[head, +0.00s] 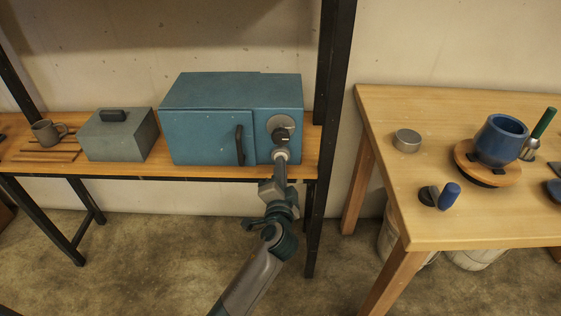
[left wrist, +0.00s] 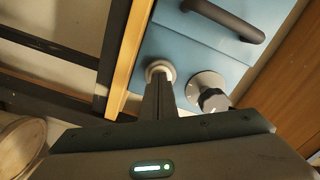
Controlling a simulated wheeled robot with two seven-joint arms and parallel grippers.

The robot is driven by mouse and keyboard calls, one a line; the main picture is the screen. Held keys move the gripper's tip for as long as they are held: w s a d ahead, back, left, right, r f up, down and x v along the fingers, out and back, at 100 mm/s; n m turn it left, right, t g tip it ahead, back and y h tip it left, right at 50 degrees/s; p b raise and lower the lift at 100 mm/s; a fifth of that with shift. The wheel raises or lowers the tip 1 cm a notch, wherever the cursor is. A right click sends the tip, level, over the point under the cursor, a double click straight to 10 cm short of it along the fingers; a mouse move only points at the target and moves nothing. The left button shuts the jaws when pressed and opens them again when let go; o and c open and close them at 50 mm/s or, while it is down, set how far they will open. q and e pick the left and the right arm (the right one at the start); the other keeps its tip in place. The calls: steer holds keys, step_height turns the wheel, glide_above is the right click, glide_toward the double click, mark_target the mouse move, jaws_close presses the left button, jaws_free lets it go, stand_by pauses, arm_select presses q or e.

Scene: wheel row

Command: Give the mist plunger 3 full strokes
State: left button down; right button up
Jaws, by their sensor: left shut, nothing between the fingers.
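The blue cabinet (head: 205,137) stands on the wooden shelf, its door shut. On its right-hand front panel is a round dial with a knob (head: 280,131). Below the dial is the pale round mist plunger (head: 281,153), low on the panel. My left gripper (head: 281,164) is shut and empty, with its fingertips at the plunger's face. In the left wrist view the closed fingers (left wrist: 161,82) point straight at the plunger (left wrist: 160,67), touching it or almost so. How far the plunger is pressed in I cannot tell. The knob (left wrist: 213,99) sits beside the fingers. My right gripper is out of view.
A dark door handle (head: 239,145) sticks out left of the dial. A black shelf post (head: 327,140) stands close to the right of my left arm. A grey lidded box (head: 118,137) and a mug (head: 46,132) are further left. A wooden table (head: 445,130) stands at the right.

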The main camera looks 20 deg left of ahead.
arm_select(q)
steer(key=shift+s, duration=0.1)
steer(key=shift+v, duration=1)
steer(key=shift+w+a, duration=0.15)
steer(key=shift+w, duration=0.3)
steer(key=shift+w+a, duration=0.15)
steer(key=shift+w, duration=0.4)
stand_by(0.7)
steer(key=shift+v, duration=1.05)
steer(key=v, duration=0.5)
stand_by(0.6)
